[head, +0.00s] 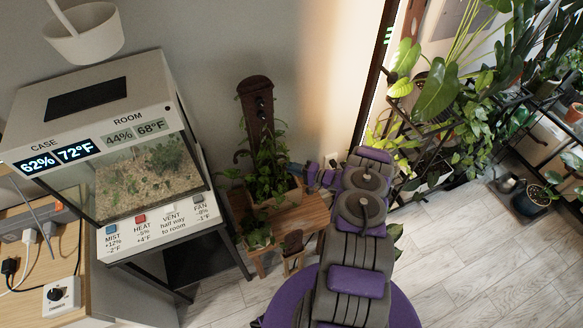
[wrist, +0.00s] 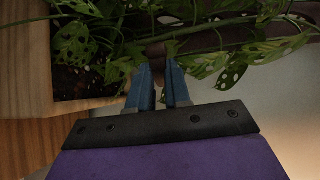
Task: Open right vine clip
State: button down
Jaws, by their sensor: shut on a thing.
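My gripper (wrist: 158,70) shows in the wrist view with its blue fingers close together at a small brown piece (wrist: 155,50) among the vine stems. This piece appears to be the right vine clip; leaves and fingertips partly cover it, so its state cannot be told. In the head view my gripper (head: 302,171) reaches in from the right to the vine plant (head: 266,168). The plant grows up a dark brown support board (head: 254,98) from a wooden planter (head: 286,194). Spotted, holed leaves (wrist: 75,45) hang around the fingers in the wrist view.
The planter stands on a small wooden table (head: 312,213). A terrarium case (head: 150,175) with readouts and buttons stands to the left. A plant shelf (head: 450,150) with several pots is at the right. Wooden floor (head: 480,255) is clear at the lower right.

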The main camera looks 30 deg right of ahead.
jog(key=shift+s+a+f, duration=0.15)
jog(key=shift+f, duration=0.2)
jog(key=c, duration=1.3)
grip_release()
jog(key=o, duration=0.3)
jog(key=shift+d+r, duration=0.15)
jog(key=shift+d, duration=0.05)
jog(key=shift+o, duration=0.2)
jog(key=p+v, duration=0.4)
jog(key=v, duration=1.3)
jog(key=shift+d, duration=0.3)
